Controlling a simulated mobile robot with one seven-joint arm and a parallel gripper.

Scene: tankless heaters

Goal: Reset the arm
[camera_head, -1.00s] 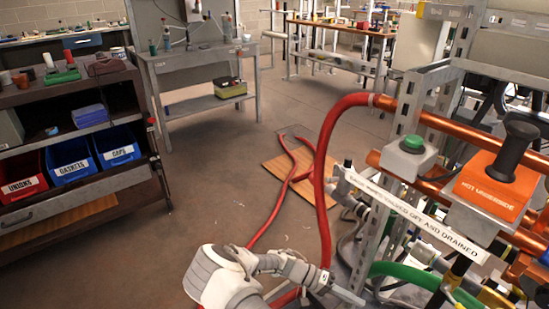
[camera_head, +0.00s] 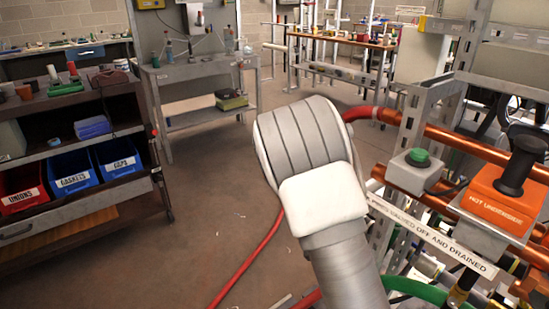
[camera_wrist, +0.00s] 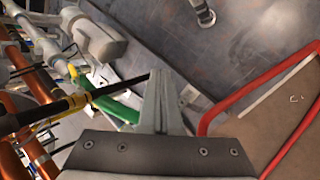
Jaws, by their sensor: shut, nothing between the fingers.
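My arm (camera_head: 318,165) rises in the middle of the head view, with its white and grey links large and close to the camera. My gripper is hidden from the head view. In the wrist view my gripper (camera_wrist: 163,98) points up the picture, its grey fingers together and empty. A black rod and a green hose (camera_wrist: 118,108) show just left of the fingers, and I cannot tell how near they are in depth. The red hose (camera_wrist: 245,92) shows to the right, apart from the fingers in the picture.
A metal frame with copper pipes (camera_head: 465,150), an orange "HOT UNDERSIDE" block (camera_head: 500,200) and a green button box (camera_head: 415,170) stands right of my arm. Shelves with labelled bins (camera_head: 72,178) stand at left. A grey workbench (camera_head: 200,68) is behind. Open floor (camera_head: 215,175) lies between.

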